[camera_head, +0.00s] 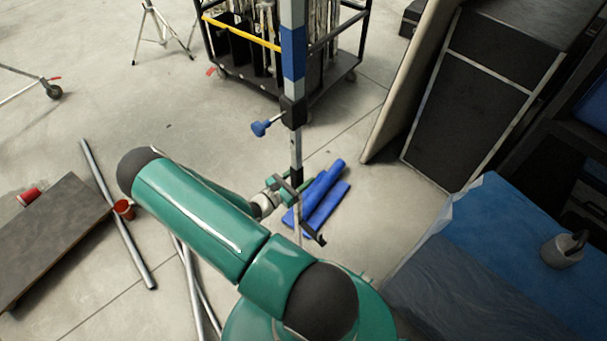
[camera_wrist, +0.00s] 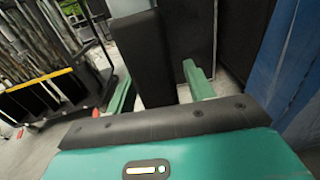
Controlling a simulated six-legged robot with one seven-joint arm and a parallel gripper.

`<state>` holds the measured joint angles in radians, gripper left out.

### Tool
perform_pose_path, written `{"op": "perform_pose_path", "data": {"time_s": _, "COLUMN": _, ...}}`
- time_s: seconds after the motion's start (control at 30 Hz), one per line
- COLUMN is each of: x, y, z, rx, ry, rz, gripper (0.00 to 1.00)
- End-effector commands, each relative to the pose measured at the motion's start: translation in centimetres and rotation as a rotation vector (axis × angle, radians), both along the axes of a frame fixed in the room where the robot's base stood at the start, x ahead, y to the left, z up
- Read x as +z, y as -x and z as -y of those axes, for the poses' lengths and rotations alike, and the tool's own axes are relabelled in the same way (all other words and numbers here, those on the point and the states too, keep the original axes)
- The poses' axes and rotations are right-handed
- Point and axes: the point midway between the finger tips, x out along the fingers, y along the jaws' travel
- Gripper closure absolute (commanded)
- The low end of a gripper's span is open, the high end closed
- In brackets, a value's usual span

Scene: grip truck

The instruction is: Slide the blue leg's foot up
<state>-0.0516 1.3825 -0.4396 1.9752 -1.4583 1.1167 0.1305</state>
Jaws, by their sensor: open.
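The blue leg (camera_head: 293,62) is an upright grey post with a blue band. A black clamp with a blue knob (camera_head: 262,127) sits on it, and its dark lower end (camera_head: 296,175) shows just behind my gripper. My gripper (camera_head: 299,210) is open low at the leg, its two fingers spread apart. In the wrist view, a dark upright block (camera_wrist: 146,55), seemingly the leg's foot, stands between the green fingers of my gripper (camera_wrist: 160,88), nearer the left finger. I cannot tell whether they touch. My arm hides part of the floor around the leg's bottom.
Blue bars (camera_head: 322,192) lie on the floor right beside the leg. A wheeled cart (camera_head: 341,48) stands behind. A black case (camera_head: 475,95) and a blue-covered surface (camera_head: 510,245) are at right. Metal tubes (camera_head: 118,215) and a dark board (camera_head: 48,235) lie at left.

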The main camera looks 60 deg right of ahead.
Motion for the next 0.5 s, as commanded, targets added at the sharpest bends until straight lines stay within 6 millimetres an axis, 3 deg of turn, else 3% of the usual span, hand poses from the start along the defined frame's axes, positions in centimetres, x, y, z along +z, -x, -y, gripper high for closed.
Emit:
{"op": "perform_pose_path", "data": {"time_s": 0.17, "x": 0.0, "y": 0.32, "z": 1.33, "rx": 0.0, "ry": 0.0, "rz": 0.0, "gripper": 0.47}}
{"op": "perform_pose_path", "data": {"time_s": 0.43, "x": 0.01, "y": 0.32, "z": 1.46, "rx": 0.0, "ry": 0.0, "rz": 0.0, "gripper": 0.47}}
{"op": "perform_pose_path", "data": {"time_s": 0.5, "x": 0.01, "y": 0.32, "z": 1.45, "rx": 0.0, "ry": 0.0, "rz": 0.0, "gripper": 0.61}}
